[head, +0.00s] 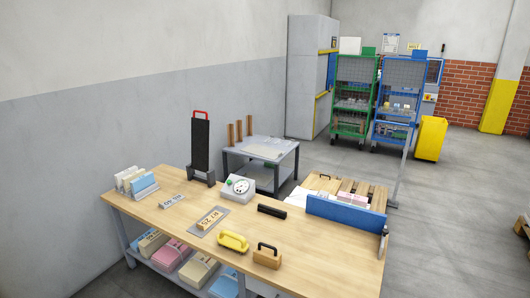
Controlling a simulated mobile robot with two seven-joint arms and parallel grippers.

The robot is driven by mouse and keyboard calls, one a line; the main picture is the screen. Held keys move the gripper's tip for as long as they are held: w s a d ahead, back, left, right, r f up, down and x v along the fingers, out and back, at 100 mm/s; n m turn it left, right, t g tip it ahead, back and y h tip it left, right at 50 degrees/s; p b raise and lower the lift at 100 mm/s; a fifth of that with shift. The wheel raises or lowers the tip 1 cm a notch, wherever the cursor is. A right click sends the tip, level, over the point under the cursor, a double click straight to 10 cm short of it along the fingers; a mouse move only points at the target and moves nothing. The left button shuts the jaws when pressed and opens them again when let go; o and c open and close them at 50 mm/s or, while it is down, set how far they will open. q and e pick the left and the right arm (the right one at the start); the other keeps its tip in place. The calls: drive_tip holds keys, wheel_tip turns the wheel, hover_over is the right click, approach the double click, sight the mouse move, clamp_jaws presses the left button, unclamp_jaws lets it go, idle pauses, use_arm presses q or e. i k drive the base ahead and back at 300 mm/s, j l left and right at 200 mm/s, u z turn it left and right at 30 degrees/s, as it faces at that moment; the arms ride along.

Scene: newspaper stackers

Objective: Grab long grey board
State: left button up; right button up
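I cannot clearly tell which thing is the long grey board. A tall, dark grey to black board (200,146) with a red handle on top stands upright in a grey base at the back edge of the wooden workbench (170,222). A thin, light grey upright strip (401,172) shows beyond the bench's right end, near the blue panel (345,214). A small flat grey plate (209,222) lies on the bench under a wooden block. Neither of my grippers is in view.
On the bench are a dial scale (238,187), a black bar (272,211), a yellow handled tool (232,242) and a wooden block with a handle (267,257). Open floor lies right.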

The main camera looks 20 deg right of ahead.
sight(271, 153)
drive_tip(key=z, duration=0.85)
drive_tip(key=i+l+z, duration=0.15)
drive_tip(key=l, duration=0.2)
drive_tip(key=l+z, duration=0.2)
drive_tip(key=l, duration=0.15)
drive_tip(key=i+l+z, duration=0.3)
drive_tip(key=l, duration=0.3)
drive_tip(key=i+l+z, duration=0.55)
drive_tip(key=i+l, duration=0.15)
drive_tip(key=i, duration=0.2)
drive_tip(key=i+u, duration=0.25)
drive_tip(key=i, duration=0.4)
drive_tip(key=i+l+u, duration=0.25)
drive_tip(key=i, duration=1.85)
drive_tip(key=i+j, duration=0.15)
drive_tip(key=i, duration=1.3)
drive_tip(key=i+z, duration=0.25)
drive_tip(key=i, duration=1.15)
